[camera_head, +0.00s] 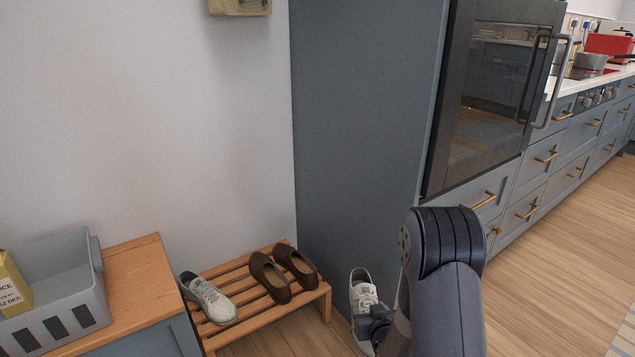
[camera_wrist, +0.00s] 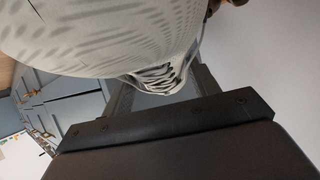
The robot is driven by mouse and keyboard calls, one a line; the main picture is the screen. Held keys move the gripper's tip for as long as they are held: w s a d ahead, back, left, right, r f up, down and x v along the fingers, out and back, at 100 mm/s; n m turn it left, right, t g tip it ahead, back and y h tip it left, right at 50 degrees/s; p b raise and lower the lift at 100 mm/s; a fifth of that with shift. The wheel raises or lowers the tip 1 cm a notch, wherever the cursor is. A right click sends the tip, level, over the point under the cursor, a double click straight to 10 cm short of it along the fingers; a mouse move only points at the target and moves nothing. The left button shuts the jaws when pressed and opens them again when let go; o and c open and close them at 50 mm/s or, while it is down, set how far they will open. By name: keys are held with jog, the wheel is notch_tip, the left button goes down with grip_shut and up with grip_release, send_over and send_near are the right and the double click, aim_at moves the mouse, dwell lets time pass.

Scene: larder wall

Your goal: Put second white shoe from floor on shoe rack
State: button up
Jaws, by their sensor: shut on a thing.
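A white shoe (camera_head: 363,290) with laces is at my gripper (camera_head: 375,322), to the right of the rack in the head view. My gripper is shut on this shoe; my arm hides part of the gripper and the shoe. The wooden slatted shoe rack (camera_head: 240,295) stands low against the wall. Another white shoe (camera_head: 208,298) lies on the rack's left part. A pair of brown shoes (camera_head: 283,272) sits on its right part.
A tall blue-grey cabinet (camera_head: 360,130) with an oven (camera_head: 495,90) stands right of the rack. A wooden-topped unit (camera_head: 135,285) with a grey crate (camera_head: 60,290) stands left of it. Bare rack slats show between the white shoe and the brown pair. The wooden floor (camera_head: 560,270) at right is clear.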

jog(key=shift+m+h, duration=0.8)
jog(key=r, duration=0.1)
jog(key=d+r, duration=0.1)
jog(key=s+r, duration=0.1)
jog(key=r, duration=0.1)
jog(key=shift+d, duration=0.3)
jog(key=s+r+p, duration=0.3)
jog(key=r+p, duration=0.8)
jog(key=p, duration=0.1)
jog(key=s+r+p, duration=0.2)
jog(key=r+p, duration=0.9)
jog(key=p, duration=0.2)
jog(key=s+r+p, duration=0.3)
jog(key=r+p, duration=0.9)
jog(key=p, duration=0.1)
jog(key=shift+s, duration=0.35)
jog(key=shift+a, duration=0.1)
